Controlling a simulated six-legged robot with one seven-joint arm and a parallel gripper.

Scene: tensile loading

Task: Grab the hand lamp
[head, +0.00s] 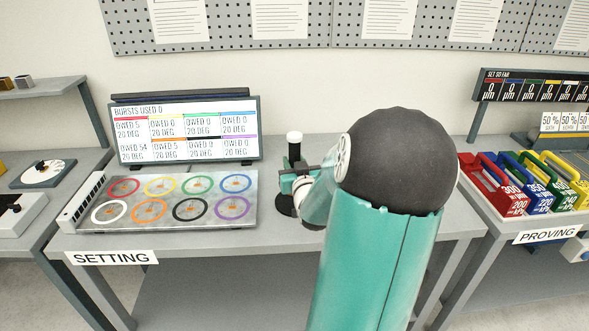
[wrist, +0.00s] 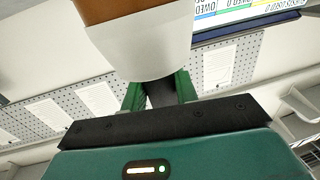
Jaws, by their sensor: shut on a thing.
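The hand lamp (head: 294,150) is upright at the right of the SETTING bench, with a pale top and a dark body. In the wrist view its wide white and brown end (wrist: 140,45) fills the top middle, and a dark shaft runs down between the fingers. My gripper (head: 298,172) is shut on that shaft; its green fingers show on both sides of it in the wrist view (wrist: 160,92). A dark round base (head: 285,205) shows below the gripper. My arm hides part of the bench there, and I cannot tell whether the lamp is lifted.
A panel of coloured rings (head: 170,200) lies left of the lamp, with a screen (head: 185,130) behind it. The SETTING bench (head: 190,245) has bare room along its front. A PROVING bench at right holds a tray of coloured handled blocks (head: 510,190). Pegboards line the wall.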

